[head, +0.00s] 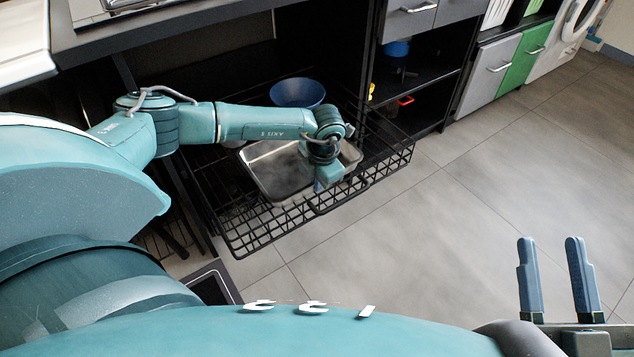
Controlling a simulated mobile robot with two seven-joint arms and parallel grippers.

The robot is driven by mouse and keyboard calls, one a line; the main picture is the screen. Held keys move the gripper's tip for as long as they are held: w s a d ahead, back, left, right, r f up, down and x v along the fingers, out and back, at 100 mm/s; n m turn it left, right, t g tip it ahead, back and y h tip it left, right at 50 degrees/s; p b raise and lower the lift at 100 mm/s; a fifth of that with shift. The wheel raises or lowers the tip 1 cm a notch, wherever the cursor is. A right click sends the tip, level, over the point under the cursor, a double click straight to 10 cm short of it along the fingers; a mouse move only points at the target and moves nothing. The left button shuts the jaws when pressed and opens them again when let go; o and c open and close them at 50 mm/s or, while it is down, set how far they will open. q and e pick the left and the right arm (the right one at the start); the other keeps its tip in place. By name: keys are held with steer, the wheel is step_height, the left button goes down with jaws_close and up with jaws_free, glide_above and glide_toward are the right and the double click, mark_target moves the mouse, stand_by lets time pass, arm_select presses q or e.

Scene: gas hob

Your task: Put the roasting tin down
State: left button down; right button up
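The roasting tin (277,172) is a shiny grey metal rectangular pan. It sits within the outline of a black wire pull-out basket (262,230), in its front part. Whether its base touches the wires I cannot tell. My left gripper (325,183) points down at the tin's right end, over or at its near right rim. Its fingers are mostly hidden by its own body, so I cannot see whether they hold the rim. My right gripper (556,285) is at the lower right, far from the tin, with its two blue fingers apart and nothing between them.
A blue bowl (298,93) stands in the basket behind the tin. The basket extends from a dark cabinet under the worktop (150,25). An open shelf (425,85) with small coloured items is to its right. Tiled floor (450,230) to the right is clear.

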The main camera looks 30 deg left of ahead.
arm_select(q)
steer(key=shift+r, duration=0.1)
steer(key=c, duration=1.7)
jaws_free()
arm_select(e)
steer(key=shift+r, duration=0.15)
